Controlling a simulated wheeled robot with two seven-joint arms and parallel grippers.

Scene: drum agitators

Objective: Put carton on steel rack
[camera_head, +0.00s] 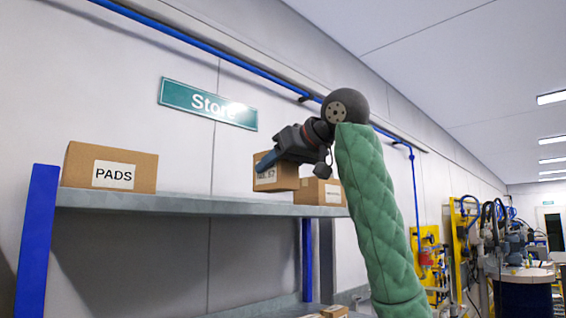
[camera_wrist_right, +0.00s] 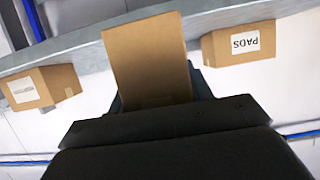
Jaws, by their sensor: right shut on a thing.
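My right gripper (camera_head: 266,163) is shut on a small brown carton (camera_head: 275,180) with a white label, partly covered by the gripper's fingers. The held carton (camera_wrist_right: 146,55) also shows in the right wrist view, between the fingers. The carton is at the level of the upper shelf of the steel rack (camera_head: 190,204), close to its front edge. I cannot tell whether it touches the shelf. My left gripper is not in view.
A larger carton marked PADS (camera_head: 112,168) stands on the shelf's left end. Another carton (camera_head: 318,192) stands at the right end, just right of the held one. The shelf between PADS and the held carton is clear. A blue post (camera_head: 37,240) bounds the rack on the left.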

